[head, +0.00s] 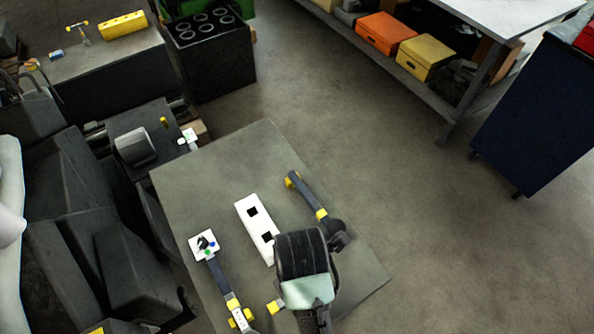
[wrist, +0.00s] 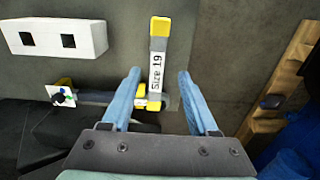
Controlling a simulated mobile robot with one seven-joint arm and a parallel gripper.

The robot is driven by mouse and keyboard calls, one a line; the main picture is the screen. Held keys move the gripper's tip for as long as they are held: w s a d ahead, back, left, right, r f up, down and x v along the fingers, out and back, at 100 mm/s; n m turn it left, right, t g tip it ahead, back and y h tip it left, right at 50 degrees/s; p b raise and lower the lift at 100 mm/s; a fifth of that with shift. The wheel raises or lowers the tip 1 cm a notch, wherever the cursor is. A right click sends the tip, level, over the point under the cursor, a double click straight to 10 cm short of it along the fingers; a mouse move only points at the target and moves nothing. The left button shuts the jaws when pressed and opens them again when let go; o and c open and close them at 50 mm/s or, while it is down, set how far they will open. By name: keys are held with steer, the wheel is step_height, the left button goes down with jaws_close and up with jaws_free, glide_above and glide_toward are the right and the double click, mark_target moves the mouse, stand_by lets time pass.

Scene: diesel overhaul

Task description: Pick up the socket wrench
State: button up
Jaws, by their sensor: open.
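The socket wrench lies on the grey table, with a dark shaft (head: 218,277) and a crossbar labelled "Size 19" (wrist: 157,70) with yellow parts. In the head view, the crossbar's yellow end (head: 274,306) shows left of my arm. The shaft's far end carries a white square marker (head: 204,244), also at left in the wrist view (wrist: 60,95). My gripper (wrist: 158,74) is open and empty, one blue finger on each side of the crossbar in the wrist view. I cannot tell its height above the crossbar. In the head view, my arm hides the fingers.
A white block with square holes (head: 254,226) lies beside the wrench. A dark tool with yellow bands (head: 308,194) lies at the table's right. The table's (head: 215,170) far part is clear. Dark machinery (head: 70,230) stands at left; open floor (head: 350,130) lies beyond.

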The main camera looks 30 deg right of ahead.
steer(key=shift+w+a+f+p, duration=0.1)
steer(key=shift+f+p, duration=0.3)
steer(key=shift+f, duration=1.6)
steer(key=shift+w+f+p, duration=0.1)
steer(key=shift+f+p, duration=0.3)
steer(key=shift+f, duration=1.6)
jaws_close()
